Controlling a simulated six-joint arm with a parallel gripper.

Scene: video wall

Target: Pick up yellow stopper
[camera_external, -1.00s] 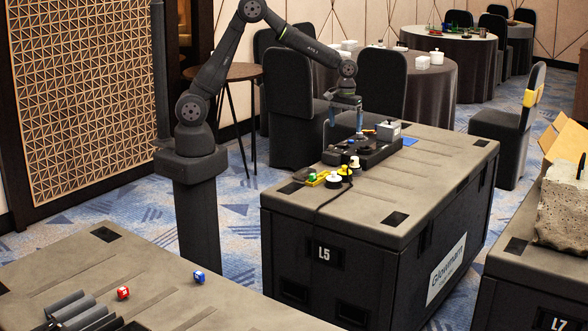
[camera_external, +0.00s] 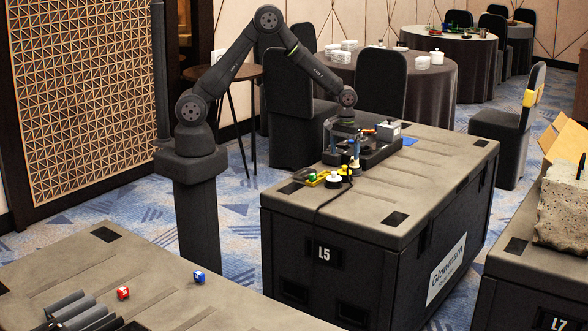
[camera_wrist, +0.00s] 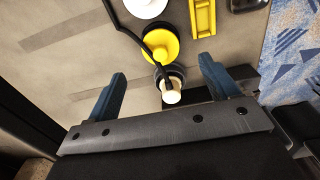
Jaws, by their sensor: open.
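The yellow stopper (camera_wrist: 168,51) is a round yellow disc lying on the case top in the wrist view. A black cable crosses over it. In the external view it is small among the other stoppers, with yellow showing at the near end of the case (camera_external: 345,172). My gripper (camera_wrist: 162,70) is open and empty, its two blue fingers spread wide. In the wrist view the yellow stopper lies just beyond the fingertips, roughly between them. In the external view my gripper (camera_external: 344,150) hangs above the black device, just behind the stoppers.
A black stopper with a white top (camera_wrist: 171,92) shows between the fingers. A white stopper (camera_wrist: 146,7) and a yellow tray (camera_wrist: 202,18) lie beyond the yellow stopper. The black device (camera_external: 378,150) stands close by. The right part of the case top (camera_external: 430,185) is clear.

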